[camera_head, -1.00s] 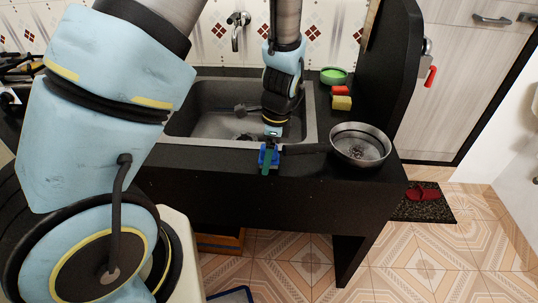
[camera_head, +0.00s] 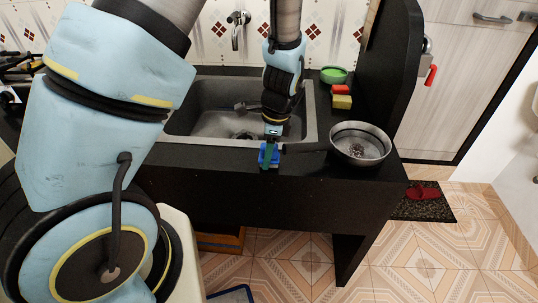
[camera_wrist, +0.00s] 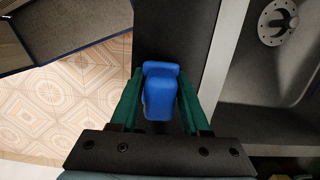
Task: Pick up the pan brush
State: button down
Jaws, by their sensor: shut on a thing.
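The pan brush, a small bright blue piece, shows between my gripper's fingers in the wrist view (camera_wrist: 160,95). In the head view its blue edge (camera_head: 275,156) shows beside my gripper (camera_head: 267,158), at the counter's front edge below the sink. My gripper's green fingers stand on both sides of the brush in the wrist view and are shut on it. The fingers hide part of the brush in the head view. I cannot tell whether it still touches the counter.
A metal pan (camera_head: 360,146) stands right of my gripper, its dark handle (camera_head: 305,147) pointing toward it. The sink (camera_head: 205,123) lies behind. A green bowl (camera_head: 333,75), a red sponge (camera_head: 341,89) and a yellow sponge (camera_head: 342,102) sit at the back right.

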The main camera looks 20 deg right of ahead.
jog(key=shift+r+b, duration=0.85)
jog(key=shift+r, duration=4.15)
